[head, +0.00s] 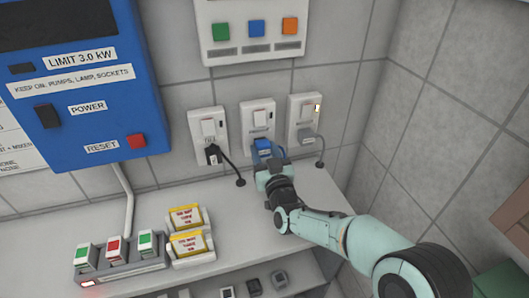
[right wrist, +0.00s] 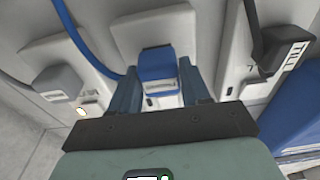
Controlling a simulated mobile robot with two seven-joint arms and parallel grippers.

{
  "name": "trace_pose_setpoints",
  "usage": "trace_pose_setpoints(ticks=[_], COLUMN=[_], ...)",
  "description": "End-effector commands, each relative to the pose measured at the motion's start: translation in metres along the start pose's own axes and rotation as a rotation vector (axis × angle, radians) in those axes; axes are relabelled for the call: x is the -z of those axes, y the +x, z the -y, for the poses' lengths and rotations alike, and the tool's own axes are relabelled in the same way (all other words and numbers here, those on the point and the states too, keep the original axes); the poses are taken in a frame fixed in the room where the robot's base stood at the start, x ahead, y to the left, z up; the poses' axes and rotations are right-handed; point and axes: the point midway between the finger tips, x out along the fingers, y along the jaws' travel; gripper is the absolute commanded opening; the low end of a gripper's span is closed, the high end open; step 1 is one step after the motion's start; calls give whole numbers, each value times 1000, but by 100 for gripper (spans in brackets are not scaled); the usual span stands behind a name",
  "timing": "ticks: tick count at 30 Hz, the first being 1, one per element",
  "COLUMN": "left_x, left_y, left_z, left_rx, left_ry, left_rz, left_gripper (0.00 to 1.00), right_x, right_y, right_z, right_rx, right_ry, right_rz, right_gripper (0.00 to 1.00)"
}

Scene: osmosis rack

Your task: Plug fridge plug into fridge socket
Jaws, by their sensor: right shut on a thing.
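A blue plug (head: 263,146) is at the lower part of the middle wall socket (head: 257,118). My right gripper (head: 268,163) is shut on it. In the right wrist view the plug (right wrist: 158,70) sits between the two fingers of the gripper (right wrist: 160,88), with a blue cable (right wrist: 85,40) running beside it to the upper left. I cannot tell whether its pins are inside the socket. The labels on plug and socket are too small to read, so I cannot confirm which is the fridge's. My left gripper is out of view.
A black plug (head: 213,154) is at the left socket (head: 207,125), and a grey plug (head: 307,135) at the right socket (head: 304,110), which shows a lit lamp. A blue power box (head: 85,110) hangs at left. Yellow-and-white blocks (head: 187,218) and a switch rack (head: 120,268) stand on the shelf.

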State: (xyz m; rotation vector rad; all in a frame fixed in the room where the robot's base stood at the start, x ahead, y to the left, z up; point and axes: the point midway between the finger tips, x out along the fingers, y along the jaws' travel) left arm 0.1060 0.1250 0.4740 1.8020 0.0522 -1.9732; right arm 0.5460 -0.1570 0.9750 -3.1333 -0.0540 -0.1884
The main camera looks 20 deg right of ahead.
Motion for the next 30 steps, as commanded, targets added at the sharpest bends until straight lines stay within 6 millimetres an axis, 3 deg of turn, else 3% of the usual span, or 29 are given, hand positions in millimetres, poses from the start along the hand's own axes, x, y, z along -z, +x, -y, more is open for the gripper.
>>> trace_pose_setpoints(ticks=[30], left_x=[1], left_y=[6], left_z=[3], left_rx=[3], left_ry=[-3], left_rz=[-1], left_gripper=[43], right_x=[-1], right_y=[2], right_z=[0], right_rx=[0], right_ry=[0], right_rz=[-1], right_gripper=[20])
